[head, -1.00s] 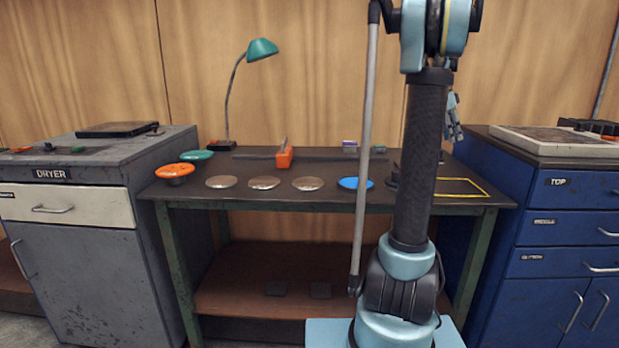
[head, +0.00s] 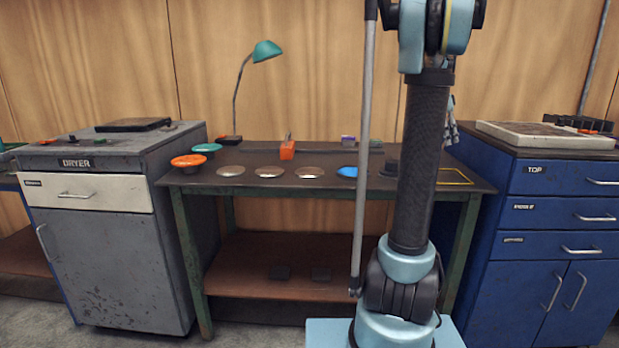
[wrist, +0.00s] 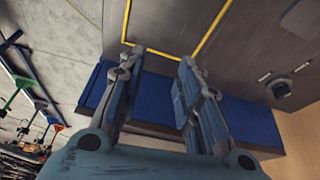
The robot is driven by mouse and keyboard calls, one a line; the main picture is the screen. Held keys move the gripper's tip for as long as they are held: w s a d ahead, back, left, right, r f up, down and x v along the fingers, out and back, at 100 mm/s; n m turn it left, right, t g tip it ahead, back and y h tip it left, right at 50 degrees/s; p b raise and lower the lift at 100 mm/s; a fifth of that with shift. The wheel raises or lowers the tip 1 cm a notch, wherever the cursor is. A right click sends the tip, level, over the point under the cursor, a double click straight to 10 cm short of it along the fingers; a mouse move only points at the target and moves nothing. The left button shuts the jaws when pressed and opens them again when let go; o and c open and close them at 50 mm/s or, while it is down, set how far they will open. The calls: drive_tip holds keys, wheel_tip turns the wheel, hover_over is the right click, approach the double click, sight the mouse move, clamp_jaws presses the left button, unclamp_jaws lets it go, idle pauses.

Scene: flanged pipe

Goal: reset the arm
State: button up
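My gripper (wrist: 158,58) is open in the wrist view, its two fingers apart with nothing between them. In the head view the gripper (head: 452,128) is mostly hidden behind my upright arm, above the right end of the workbench (head: 330,151). The yellow outlined square (head: 455,177) on the benchtop lies below it. The yellow outline also shows beyond the fingertips in the wrist view (wrist: 160,52). A dark round flanged piece (wrist: 278,88) stands on the bench beside the outline.
The grey dryer cabinet (head: 110,250) is left and the blue drawer cabinet (head: 545,230) right. The bench carries an orange knob-like disc (head: 188,161), a blue disc (head: 347,172), several metal discs (head: 270,172), an orange block (head: 287,150) and a green lamp (head: 266,50). Floor shows in front.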

drive_tip(key=s+a+f+n+t+y, duration=0.1)
drive_tip(key=s+a+f+n, duration=0.55)
drive_tip(key=s+a, duration=0.5)
drive_tip(key=s+a+f+n+t+y, duration=0.1)
drive_tip(key=s+a+f+n+y, duration=0.1)
drive_tip(key=s+a+f+n, duration=0.75)
drive_tip(key=s+a+f+n+y, duration=0.1)
drive_tip(key=s+a+f, duration=0.7)
drive_tip(key=s, duration=0.3)
drive_tip(key=shift+f+n, duration=0.4)
drive_tip(key=shift+f, duration=0.45)
drive_tip(key=shift+s, duration=0.1)
